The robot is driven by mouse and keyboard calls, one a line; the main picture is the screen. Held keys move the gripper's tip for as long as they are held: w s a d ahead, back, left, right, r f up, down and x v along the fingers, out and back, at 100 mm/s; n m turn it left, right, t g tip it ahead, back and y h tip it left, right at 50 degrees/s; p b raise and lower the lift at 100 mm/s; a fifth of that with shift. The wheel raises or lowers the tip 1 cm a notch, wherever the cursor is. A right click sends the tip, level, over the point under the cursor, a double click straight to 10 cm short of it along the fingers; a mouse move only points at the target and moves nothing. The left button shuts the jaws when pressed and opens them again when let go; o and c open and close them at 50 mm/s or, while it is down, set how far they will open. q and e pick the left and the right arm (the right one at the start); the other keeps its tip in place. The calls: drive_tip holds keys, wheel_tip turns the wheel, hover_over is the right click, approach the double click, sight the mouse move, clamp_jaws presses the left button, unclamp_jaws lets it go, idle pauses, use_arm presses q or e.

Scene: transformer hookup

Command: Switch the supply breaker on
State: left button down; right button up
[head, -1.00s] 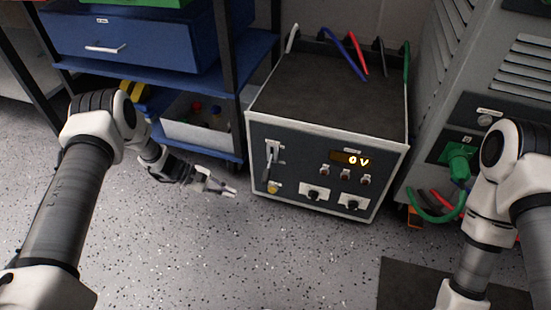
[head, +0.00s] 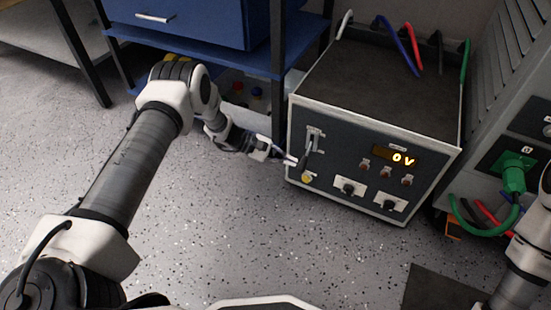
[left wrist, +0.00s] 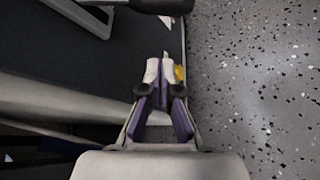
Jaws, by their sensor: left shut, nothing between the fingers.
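The supply breaker (head: 315,137) is a lever on the left of the grey supply box's front panel. Its dark handle (head: 304,160) hangs down, and the display (head: 396,157) reads 0 V. In the left wrist view the dark handle (left wrist: 163,5) and its pale arm (left wrist: 82,14) show at the top edge. My left gripper (head: 294,162) is shut and empty, just left of the handle; whether it touches is unclear in the head view. In the left wrist view its fingertips (left wrist: 160,66) show a gap below the handle. My right gripper is out of view.
A yellow button (head: 307,178) sits below the breaker. Blue shelving (head: 215,50) stands left of the supply box (head: 375,90). A grey cabinet (head: 490,115) with a green plug (head: 514,172) stands on the right.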

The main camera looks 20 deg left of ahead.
sight(306, 156)
use_arm(q)
drive_tip(key=s+d+r, duration=0.1)
drive_tip(key=d+r+b, duration=0.1)
drive_tip(key=shift+s+d+r+b, duration=0.15)
drive_tip(key=shift+s+d+b, duration=0.15)
drive_tip(key=shift+s+d, duration=0.1)
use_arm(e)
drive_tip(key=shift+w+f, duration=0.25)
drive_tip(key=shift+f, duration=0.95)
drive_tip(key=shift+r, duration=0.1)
